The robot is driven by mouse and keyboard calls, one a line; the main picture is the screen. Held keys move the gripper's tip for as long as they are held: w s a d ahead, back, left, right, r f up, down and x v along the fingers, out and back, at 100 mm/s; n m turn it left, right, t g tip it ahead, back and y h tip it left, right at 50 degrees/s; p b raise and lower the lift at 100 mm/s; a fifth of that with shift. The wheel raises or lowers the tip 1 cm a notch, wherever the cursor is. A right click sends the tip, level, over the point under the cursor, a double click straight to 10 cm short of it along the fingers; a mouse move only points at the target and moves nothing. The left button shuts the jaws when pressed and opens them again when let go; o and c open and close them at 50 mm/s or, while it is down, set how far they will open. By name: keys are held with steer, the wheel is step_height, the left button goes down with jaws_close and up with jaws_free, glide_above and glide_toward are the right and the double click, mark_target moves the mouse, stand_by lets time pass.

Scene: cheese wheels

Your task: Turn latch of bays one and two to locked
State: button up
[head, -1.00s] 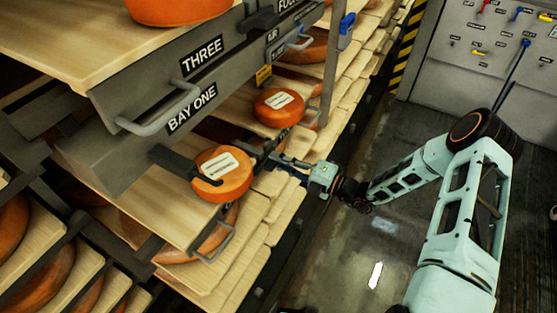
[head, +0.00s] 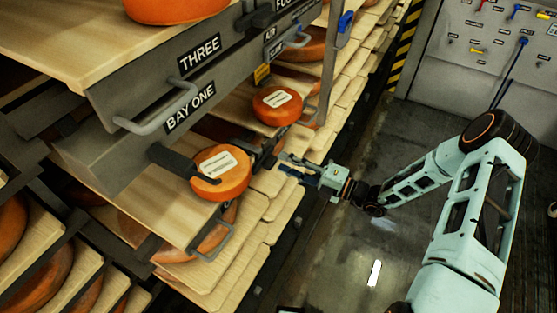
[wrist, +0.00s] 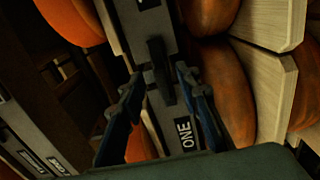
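My gripper (head: 287,166) is just right of a dark latch handle (head: 266,149), beside an orange cheese wheel (head: 221,172) in the head view. In the wrist view, my gripper (wrist: 160,78) has its two dark blue fingers spread apart. A dark latch handle (wrist: 160,68) shows between them, roughly along the panel's length. A label reading ONE (wrist: 187,134) is below it. The BAY ONE label (head: 190,107) is on a grey panel at left, with another dark bar (head: 176,161) below. I cannot make out bay two's label or latch.
A grey pull handle (head: 160,112) juts from the panel by the THREE label (head: 199,55). Another orange wheel (head: 278,105) sits on a shelf beyond. A blue-handled part (head: 345,24) is farther up the rack.

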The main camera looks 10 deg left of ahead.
steer(key=v, duration=0.8)
steer(key=shift+d, duration=0.15)
steer(key=shift+s, duration=0.1)
